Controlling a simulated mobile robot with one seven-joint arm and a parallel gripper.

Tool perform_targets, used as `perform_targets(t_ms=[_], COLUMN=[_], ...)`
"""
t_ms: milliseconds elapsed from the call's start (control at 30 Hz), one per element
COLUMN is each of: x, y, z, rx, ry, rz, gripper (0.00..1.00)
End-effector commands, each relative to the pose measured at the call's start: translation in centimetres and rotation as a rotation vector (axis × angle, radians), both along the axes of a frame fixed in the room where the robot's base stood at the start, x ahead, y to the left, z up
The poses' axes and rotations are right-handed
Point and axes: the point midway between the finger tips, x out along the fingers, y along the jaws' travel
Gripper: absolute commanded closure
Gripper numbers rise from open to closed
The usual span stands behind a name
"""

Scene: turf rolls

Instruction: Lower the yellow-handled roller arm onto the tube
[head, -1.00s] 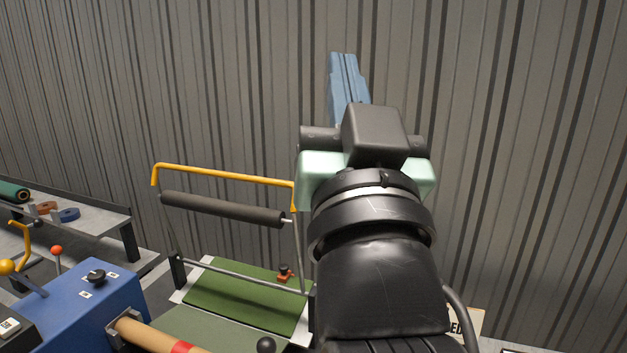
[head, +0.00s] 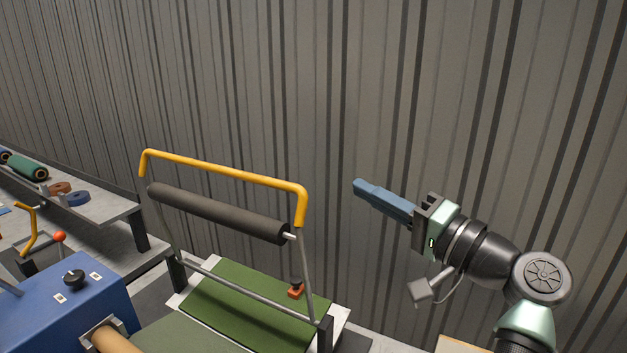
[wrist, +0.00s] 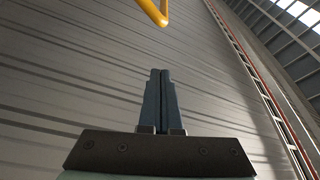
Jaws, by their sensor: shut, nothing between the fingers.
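The roller arm stands raised in the head view, with a yellow handle (head: 225,172) across its top and a dark roller (head: 215,212) below it. The tube (head: 115,341) is tan and shows only partly at the bottom left, beside the blue housing. My gripper (head: 358,186) is shut and empty, to the right of the handle and apart from it, with its blue fingers pointing left. In the wrist view the shut fingers (wrist: 160,75) point up the picture, and a bend of the yellow handle (wrist: 156,12) shows at the top edge.
A blue machine housing (head: 75,305) with a black knob stands at lower left. Green turf (head: 245,300) lies on the bed under the arm, by a small orange-and-black knob (head: 296,287). A bench (head: 105,212) holds rolls and tape at far left. A ribbed wall (head: 400,90) stands behind.

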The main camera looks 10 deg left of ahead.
Motion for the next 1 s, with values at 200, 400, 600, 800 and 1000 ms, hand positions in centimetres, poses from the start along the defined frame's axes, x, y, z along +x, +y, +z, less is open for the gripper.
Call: perform_targets(t_ms=[200,400,600,800,1000], x=[0.0,0.3,2.2,4.7,5.7], y=[0.0,0.5,3.0,6.1,8.1], z=[0.0,0.2,0.8,1.3,1.1], rx=[0.002,0.002,0.003,0.001,0.0], ry=[0.0,0.002,0.003,0.004,0.004], rz=[0.002,0.003,0.005,0.003,0.0], gripper=[1.0,1.0,1.0,1.0,1.0])
